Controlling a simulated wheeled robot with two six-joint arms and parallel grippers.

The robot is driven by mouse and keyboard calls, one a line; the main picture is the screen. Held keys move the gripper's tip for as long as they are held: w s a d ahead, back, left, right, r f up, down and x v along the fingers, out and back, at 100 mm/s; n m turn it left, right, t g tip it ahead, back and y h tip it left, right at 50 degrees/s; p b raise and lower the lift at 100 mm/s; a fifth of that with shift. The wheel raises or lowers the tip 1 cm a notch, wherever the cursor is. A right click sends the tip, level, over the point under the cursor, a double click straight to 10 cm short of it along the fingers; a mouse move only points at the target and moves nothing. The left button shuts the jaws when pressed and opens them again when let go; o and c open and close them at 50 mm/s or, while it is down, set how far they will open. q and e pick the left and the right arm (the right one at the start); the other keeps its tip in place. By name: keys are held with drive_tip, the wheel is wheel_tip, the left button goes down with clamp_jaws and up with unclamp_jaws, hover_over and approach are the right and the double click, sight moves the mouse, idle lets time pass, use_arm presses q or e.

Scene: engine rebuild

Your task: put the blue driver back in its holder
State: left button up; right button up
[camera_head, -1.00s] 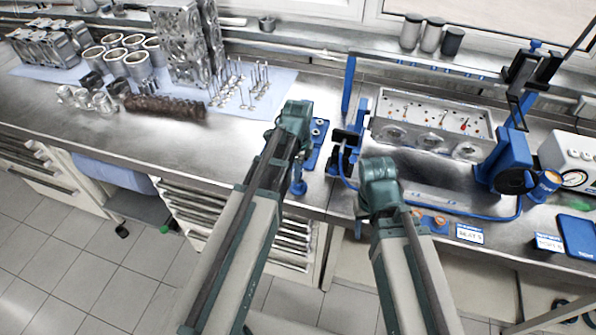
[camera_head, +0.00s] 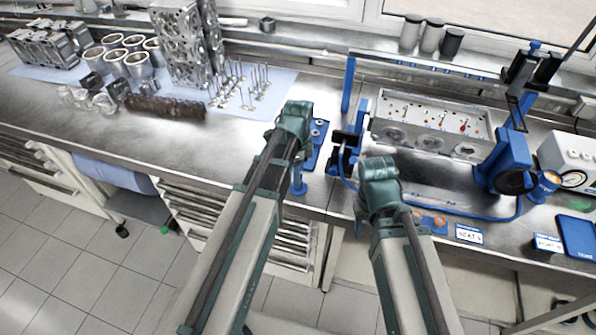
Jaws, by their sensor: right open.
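A blue plate with round metal fittings (camera_head: 317,143) lies on the bench just right of my left arm's upper joint. A small blue upright piece (camera_head: 299,182) shows at the bench's front edge beside that arm; I cannot tell whether it is the blue driver. My right gripper (camera_head: 342,158) shows small and dark beyond my right arm's joint, left of the metal cylinder head, with its jaws open. I cannot make out anything held in it.
The cylinder head (camera_head: 432,128) sits in a blue-posted fixture on the right. Orange-topped parts (camera_head: 433,221), a label card (camera_head: 468,234) and a gauge box (camera_head: 570,163) are near it. The left front bench is clear.

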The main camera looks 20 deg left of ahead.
use_arm(q)
wheel_tip(320, 180, up, 14)
drive_tip(key=p, duration=1.3)
drive_tip(key=shift+f, duration=0.25)
drive_tip(key=shift+f, duration=0.1)
drive_tip(key=s+d+f+n+y+b, duration=0.1)
drive_tip(key=s+d+f+n+b, duration=0.9)
drive_tip(key=s, duration=0.4)
drive_tip(key=shift+s+d+f+n+b, duration=0.15)
drive_tip(key=shift+d+f+n+b, duration=0.15)
drive_tip(key=shift+f+n+b, duration=0.75)
drive_tip(key=shift+r, duration=0.2)
